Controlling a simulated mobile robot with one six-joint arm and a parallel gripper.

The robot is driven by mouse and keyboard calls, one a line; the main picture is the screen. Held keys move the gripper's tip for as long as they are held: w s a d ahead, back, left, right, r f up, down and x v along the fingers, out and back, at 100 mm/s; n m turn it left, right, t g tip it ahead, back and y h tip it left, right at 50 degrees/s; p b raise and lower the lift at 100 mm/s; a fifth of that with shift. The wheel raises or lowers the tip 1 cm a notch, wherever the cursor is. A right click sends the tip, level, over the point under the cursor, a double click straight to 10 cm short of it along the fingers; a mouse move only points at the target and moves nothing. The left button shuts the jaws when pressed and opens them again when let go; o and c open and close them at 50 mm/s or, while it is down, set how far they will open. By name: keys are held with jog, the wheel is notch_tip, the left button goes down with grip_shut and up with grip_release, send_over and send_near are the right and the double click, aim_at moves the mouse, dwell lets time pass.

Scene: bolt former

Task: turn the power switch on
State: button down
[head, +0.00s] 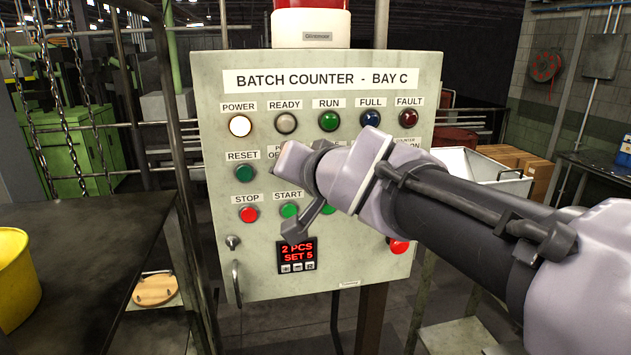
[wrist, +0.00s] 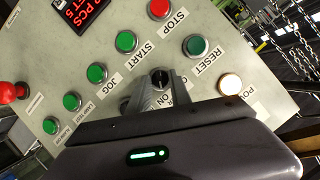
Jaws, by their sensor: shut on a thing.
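The power switch (wrist: 161,78) shows in the wrist view as a dark knob between the grey jaws of my gripper (wrist: 158,88). My gripper is shut on it, close against the panel. Its label is partly covered, with "ON" showing beside the jaws. I cannot tell which way the knob is turned. In the head view my gripper (head: 300,175) and arm hide the switch. The white POWER lamp (head: 239,126) at the panel's upper left is lit, and it also glows in the wrist view (wrist: 230,84).
The grey panel (head: 216,88) carries several lamps and buttons, with the green RESET button (head: 244,173) and red STOP button (head: 249,214) left of my gripper. A lit display (head: 297,253) reads "2 PCS SET 5". A dark table (head: 90,240) stands at left.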

jog(key=c, duration=1.2)
grip_release()
jog(key=p+v, duration=0.1)
jog(key=v, duration=1.6)
jog(key=s+d+f+m+g+h+b, duration=0.1)
jog(key=s+d+f+g+b, duration=0.1)
jog(key=f, duration=1.1)
jog(key=s+d+f+m+g+h+b, duration=0.1)
jog(key=s+f+b, duration=0.5)
jog(key=f, duration=0.8)
jog(key=s+d+f+m+g+h+b, duration=0.1)
jog(key=s+d+f+g+b, duration=0.3)
jog(key=f, duration=0.9)
jog(key=shift+s+d+f+h+b, duration=0.2)
jog(key=shift+d+h+b, duration=0.1)
jog(key=shift+d+b, duration=0.15)
jog(key=shift+s+d+f+h+b, duration=0.1)
jog(key=shift+s+d+h+b, duration=0.15)
jog(key=shift+d+b, duration=0.2)
